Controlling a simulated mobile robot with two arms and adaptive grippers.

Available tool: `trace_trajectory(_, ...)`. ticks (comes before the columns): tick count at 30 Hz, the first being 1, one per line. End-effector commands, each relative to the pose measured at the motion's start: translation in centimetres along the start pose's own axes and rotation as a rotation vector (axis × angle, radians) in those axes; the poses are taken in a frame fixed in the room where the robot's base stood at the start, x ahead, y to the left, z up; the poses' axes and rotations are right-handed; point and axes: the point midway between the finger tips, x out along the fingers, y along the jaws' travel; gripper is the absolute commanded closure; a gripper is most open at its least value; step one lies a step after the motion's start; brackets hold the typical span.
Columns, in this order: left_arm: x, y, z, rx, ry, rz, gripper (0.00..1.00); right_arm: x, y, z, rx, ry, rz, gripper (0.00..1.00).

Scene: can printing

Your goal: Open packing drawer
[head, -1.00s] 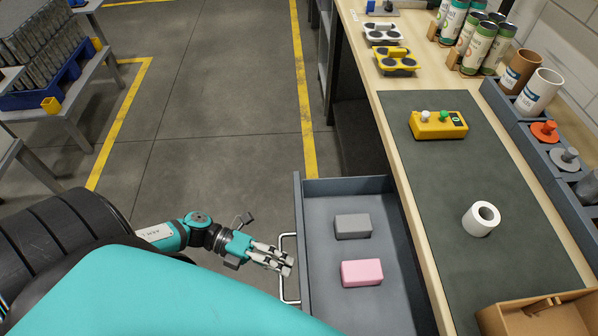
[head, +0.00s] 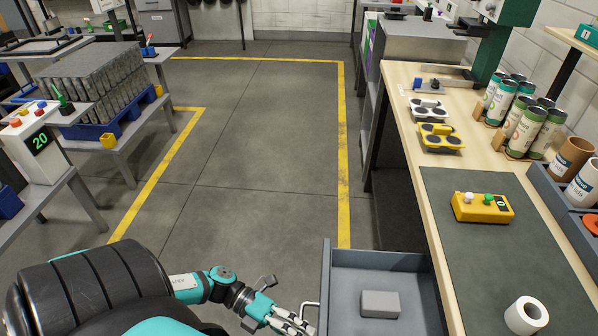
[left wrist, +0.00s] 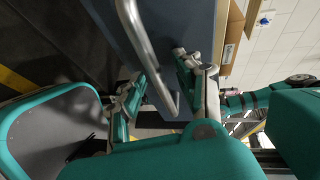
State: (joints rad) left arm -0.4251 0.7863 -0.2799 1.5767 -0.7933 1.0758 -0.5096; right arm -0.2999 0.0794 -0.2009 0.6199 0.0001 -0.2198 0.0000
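The grey packing drawer (head: 378,261) is pulled out from under the bench at the lower middle of the head view. A grey block (head: 380,304) lies in it. Its pale bar handle (head: 306,309) is on the drawer's left-facing front. My left gripper (head: 296,325) is at this handle, cut by the bottom edge. In the left wrist view, the handle (left wrist: 146,50) runs between the spread fingers of my left gripper (left wrist: 163,80). The fingers look open, and contact with the bar is unclear. My right gripper is not in view.
The bench (head: 425,186) on the right bears a yellow button box (head: 482,207), a white roll (head: 526,316) and several cans (head: 522,132). A rack of cans (head: 92,85) stands at the left. The floor between is clear.

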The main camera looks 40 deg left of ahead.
Motion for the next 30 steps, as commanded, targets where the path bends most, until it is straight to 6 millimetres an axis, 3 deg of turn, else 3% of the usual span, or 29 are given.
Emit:
trace_trajectory(5, -1.2, 0.1, 0.0, -0.002, 0.000, 0.002, 0.66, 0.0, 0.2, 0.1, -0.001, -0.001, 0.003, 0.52)
trace_trajectory(15, -8.1, 0.1, 0.0, -0.003, -0.001, 0.004, 0.66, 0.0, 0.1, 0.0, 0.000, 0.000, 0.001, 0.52)
trace_trajectory(21, -11.1, 0.1, 0.0, -0.001, -0.001, 0.003, 0.66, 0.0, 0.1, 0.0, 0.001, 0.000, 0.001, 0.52)
trace_trajectory(30, -12.1, 0.0, 0.0, 0.000, 0.000, 0.000, 0.66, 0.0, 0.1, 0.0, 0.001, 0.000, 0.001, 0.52)
